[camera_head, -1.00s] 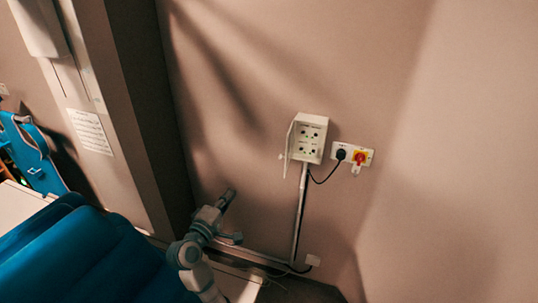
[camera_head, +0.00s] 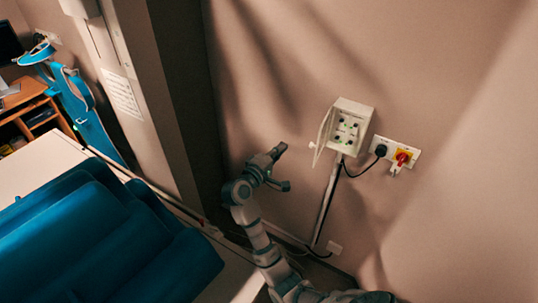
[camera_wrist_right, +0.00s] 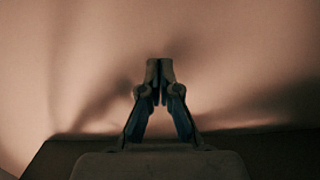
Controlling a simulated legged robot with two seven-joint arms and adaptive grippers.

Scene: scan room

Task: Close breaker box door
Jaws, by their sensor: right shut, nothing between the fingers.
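The white breaker box (camera_head: 348,128) is on the wall in the head view, with dark knobs and small green lights on its front. Its door (camera_head: 325,130) stands open, swung out at the box's left side. My right gripper (camera_head: 281,149) is left of the box and a little below it, apart from the door. In the right wrist view its fingers (camera_wrist_right: 160,70) are shut with nothing between them, facing bare wall. The box does not show in that view. My left gripper is not in view.
A conduit (camera_head: 326,203) runs down below the box. A blue padded bed (camera_head: 100,240) fills the lower left.

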